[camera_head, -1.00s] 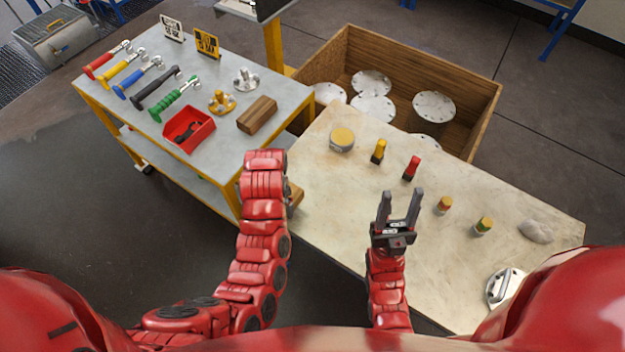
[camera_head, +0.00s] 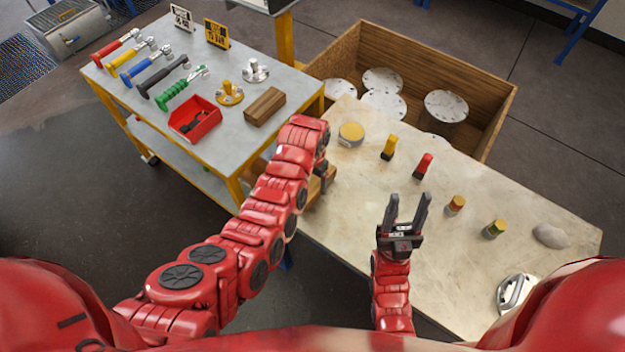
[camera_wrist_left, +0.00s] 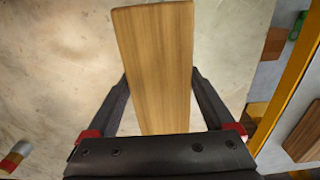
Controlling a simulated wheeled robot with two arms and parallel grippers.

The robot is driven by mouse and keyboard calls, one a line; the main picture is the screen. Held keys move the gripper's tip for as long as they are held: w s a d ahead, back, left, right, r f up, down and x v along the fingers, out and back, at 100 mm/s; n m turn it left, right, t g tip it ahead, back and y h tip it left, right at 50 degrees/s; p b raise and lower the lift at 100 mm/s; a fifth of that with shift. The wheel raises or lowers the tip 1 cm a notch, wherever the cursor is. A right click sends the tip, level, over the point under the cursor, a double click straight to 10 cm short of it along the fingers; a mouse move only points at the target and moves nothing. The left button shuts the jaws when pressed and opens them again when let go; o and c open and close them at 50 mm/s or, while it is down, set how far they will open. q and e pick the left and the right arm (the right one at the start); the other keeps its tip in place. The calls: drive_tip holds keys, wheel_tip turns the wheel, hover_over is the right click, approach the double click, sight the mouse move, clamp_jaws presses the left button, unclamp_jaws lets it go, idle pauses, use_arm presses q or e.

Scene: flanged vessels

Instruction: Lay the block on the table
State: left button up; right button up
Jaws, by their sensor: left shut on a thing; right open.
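The wooden block (camera_wrist_left: 155,65) is long and pale brown. In the left wrist view it lies between the two fingers of my left gripper (camera_wrist_left: 160,110), which is shut on it. The pale table top shows behind it; I cannot tell whether block and table touch. In the head view my left gripper (camera_head: 321,176) is at the table's left edge, and its wrist hides most of the block. The table (camera_head: 350,215) has a worn, pale top. My right gripper (camera_head: 402,222) is open and empty over the table's front part.
On the table stand a yellow-topped tin (camera_head: 351,133), several small coloured items and a grey stone (camera_head: 550,235). A metal piece (camera_head: 515,292) lies front right. A cart (camera_head: 150,110) at left carries tools, a red bin (camera_head: 195,120) and another wooden block (camera_head: 265,106). A wooden crate (camera_head: 430,65) stands behind.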

use_arm(q)
drive_tip(key=shift+f, duration=0.55)
drive_tip(key=o, duration=1.4)
drive_tip(key=shift+f, duration=0.1)
drive_tip(key=shift+o, duration=0.2)
drive_tip(key=shift+r, duration=0.2)
